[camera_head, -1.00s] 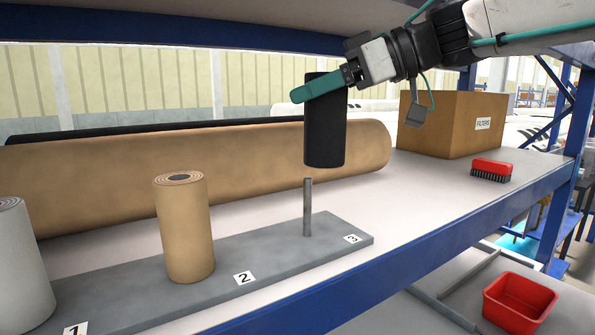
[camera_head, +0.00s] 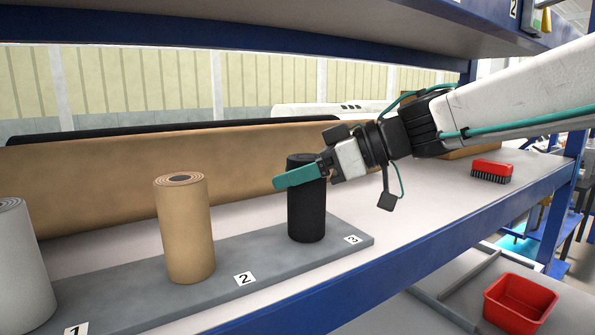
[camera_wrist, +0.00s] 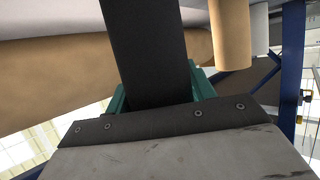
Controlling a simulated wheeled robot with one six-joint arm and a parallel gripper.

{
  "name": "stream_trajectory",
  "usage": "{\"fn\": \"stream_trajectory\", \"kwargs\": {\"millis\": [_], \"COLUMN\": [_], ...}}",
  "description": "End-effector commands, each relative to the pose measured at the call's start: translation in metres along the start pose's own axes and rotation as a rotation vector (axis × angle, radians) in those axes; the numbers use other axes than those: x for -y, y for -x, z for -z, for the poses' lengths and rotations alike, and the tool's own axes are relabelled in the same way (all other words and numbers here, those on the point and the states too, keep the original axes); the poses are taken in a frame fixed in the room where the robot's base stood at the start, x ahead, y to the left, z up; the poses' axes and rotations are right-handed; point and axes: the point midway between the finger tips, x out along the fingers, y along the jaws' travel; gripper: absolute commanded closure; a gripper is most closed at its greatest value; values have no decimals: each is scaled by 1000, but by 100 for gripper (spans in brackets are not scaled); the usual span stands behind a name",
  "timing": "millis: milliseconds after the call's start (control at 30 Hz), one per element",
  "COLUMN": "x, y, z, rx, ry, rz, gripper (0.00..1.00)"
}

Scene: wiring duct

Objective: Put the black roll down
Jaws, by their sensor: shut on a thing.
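The black roll (camera_head: 307,212) stands upright at the place marked 3 on the grey base board (camera_head: 262,258), and its lower end appears to rest on the board. The peg there is hidden by the roll. My gripper (camera_head: 297,177) is shut on the roll near its top, with a teal finger across its front. In the wrist view the black roll (camera_wrist: 147,50) lies between the teal fingers (camera_wrist: 160,90). The brown roll (camera_head: 184,230) stands at place 2, and the light grey roll (camera_head: 22,265) stands at the left by place 1.
A long brown roll (camera_head: 130,182) lies behind the board, with a long black one (camera_head: 180,130) beyond it. A red brush (camera_head: 493,171) lies at the right on the shelf. A red bin (camera_head: 518,303) is lower right. The blue shelf edge (camera_head: 440,238) runs in front.

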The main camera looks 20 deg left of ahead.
Motion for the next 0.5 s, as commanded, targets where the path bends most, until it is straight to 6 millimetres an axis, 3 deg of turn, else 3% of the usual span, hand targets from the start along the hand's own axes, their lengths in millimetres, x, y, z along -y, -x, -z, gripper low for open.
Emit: {"fn": "stream_trajectory", "kwargs": {"millis": [367,400,467,500], "x": [0,0,0,0], "y": [-2,-1,-1,-1], "z": [-4,-3,-3,-3], "rx": [-1,-1,-1,-1], "ry": [1,1,1,1], "rz": [0,-1,-1,-1], "gripper": [72,38,24,24]}}
